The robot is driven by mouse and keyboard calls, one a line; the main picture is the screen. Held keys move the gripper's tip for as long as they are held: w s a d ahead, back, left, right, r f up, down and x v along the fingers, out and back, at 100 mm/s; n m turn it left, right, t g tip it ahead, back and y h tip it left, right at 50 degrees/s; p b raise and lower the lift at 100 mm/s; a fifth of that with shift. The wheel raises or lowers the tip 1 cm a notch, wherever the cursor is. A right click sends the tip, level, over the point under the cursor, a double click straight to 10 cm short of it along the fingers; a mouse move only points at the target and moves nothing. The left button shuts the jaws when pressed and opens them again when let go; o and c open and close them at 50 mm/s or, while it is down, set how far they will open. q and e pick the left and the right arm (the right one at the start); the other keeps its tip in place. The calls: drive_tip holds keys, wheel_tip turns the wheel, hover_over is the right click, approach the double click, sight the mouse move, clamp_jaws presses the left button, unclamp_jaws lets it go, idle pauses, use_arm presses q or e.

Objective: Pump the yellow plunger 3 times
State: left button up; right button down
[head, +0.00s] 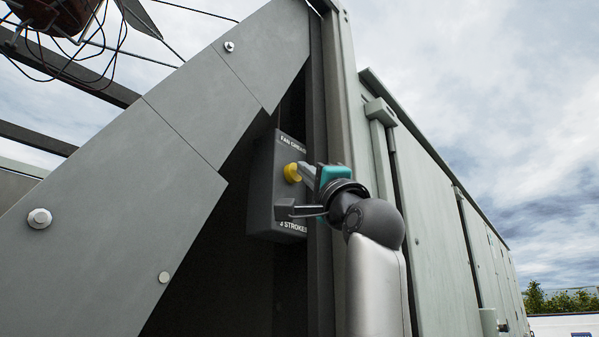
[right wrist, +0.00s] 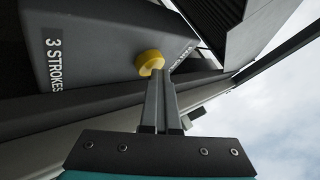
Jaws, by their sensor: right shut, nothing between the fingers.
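The yellow plunger (head: 292,173) is a round knob on the front of a dark grey box (head: 262,195). The box has white lettering, with "3 STROKES" readable in the right wrist view. My right gripper (head: 300,168) is shut and empty, with its fingertips at the plunger. In the right wrist view, the closed fingertips (right wrist: 160,74) overlap the lower right edge of the plunger (right wrist: 149,63). They look in contact or nearly so, but I cannot tell how firmly. The fingers hide part of the knob. My left gripper is not in view.
The box sits in a dark recess behind a slanted grey panel (head: 130,170) with bolts. A grey upright post (head: 340,85) stands close beside my right gripper. Grey cabinet doors (head: 435,210) run off to the right. Cables and a reddish-brown object (head: 60,12) hang at upper left.

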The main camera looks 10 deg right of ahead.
drive_tip(key=shift+f, duration=0.1)
use_arm(q)
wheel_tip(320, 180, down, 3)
drive_tip(key=b, duration=0.2)
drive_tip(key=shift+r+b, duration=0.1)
drive_tip(key=shift+b, duration=0.3)
use_arm(e)
drive_tip(key=s+d, duration=0.1)
drive_tip(key=s, duration=0.1)
drive_tip(key=s+d, duration=0.2)
drive_tip(key=shift+s+d, duration=0.3)
drive_tip(key=shift+s, duration=0.05)
drive_tip(key=shift+d, duration=0.1)
idle(1.7)
